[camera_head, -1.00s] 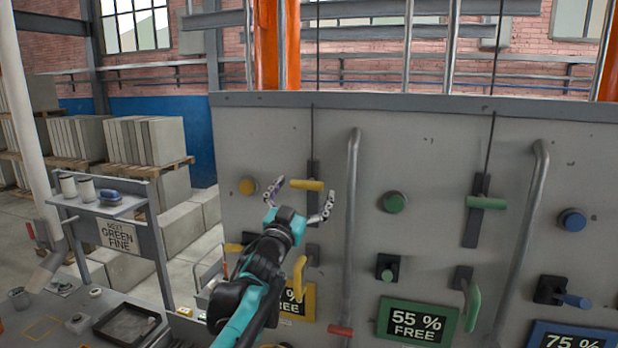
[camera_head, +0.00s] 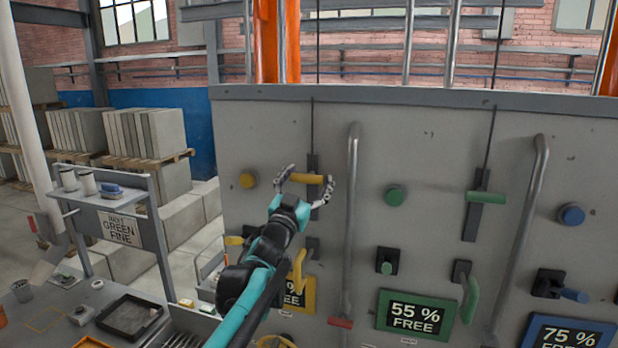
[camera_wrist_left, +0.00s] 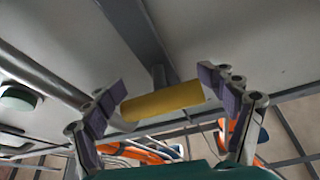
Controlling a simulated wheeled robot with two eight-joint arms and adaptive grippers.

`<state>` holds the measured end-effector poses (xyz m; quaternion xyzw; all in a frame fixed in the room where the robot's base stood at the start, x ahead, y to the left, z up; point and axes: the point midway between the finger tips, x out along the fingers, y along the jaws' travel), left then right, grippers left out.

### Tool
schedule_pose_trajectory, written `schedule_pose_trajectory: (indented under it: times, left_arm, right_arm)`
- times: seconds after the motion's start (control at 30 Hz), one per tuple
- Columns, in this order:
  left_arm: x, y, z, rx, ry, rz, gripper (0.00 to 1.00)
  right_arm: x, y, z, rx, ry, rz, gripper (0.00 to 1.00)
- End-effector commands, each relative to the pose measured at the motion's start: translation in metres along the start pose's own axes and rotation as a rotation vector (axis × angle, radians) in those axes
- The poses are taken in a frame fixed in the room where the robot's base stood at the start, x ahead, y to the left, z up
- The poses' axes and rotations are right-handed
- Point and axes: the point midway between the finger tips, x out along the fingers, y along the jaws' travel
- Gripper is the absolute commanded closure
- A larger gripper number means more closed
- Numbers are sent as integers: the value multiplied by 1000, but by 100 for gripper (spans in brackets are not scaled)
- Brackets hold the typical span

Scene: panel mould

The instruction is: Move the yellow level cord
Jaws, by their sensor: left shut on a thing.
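The yellow level cord has a horizontal yellow handle (camera_head: 308,178) on a dark slide plate, with a thin dark cord (camera_head: 313,130) running up the grey panel from it. My left gripper (camera_head: 305,184) is at this handle, one finger at each end of it, and is shut on it. In the left wrist view the yellow handle (camera_wrist_left: 163,101) lies crosswise between the purple finger pads of my left gripper (camera_wrist_left: 165,100). My right gripper shows in neither view.
A round yellow knob (camera_head: 248,180) is left of the handle. A grey vertical pipe (camera_head: 351,220) stands close on the right. Below are a yellow lever (camera_head: 299,270) and a yellow sign (camera_head: 300,293). A green handle (camera_head: 486,197) is farther right.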

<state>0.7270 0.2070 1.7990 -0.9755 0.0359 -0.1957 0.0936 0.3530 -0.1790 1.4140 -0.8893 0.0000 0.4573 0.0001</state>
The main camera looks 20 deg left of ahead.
Motion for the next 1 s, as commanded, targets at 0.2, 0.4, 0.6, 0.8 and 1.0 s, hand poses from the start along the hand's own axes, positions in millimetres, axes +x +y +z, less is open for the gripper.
schedule_pose_trajectory:
  times: [0.2,0.4,0.6,0.8,1.0]
  left_arm:
    - [-9,4,23,-4,0,-1,69]
    - [-24,12,58,-5,0,-2,69]
    - [-26,13,64,-7,-1,-2,70]
    - [-26,12,62,-9,0,-3,13]
    - [-26,13,62,-5,0,-2,0]
  right_arm:
    - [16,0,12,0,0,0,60]
    - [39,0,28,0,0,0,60]
    - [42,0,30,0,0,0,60]
    - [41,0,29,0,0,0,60]
    - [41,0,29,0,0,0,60]
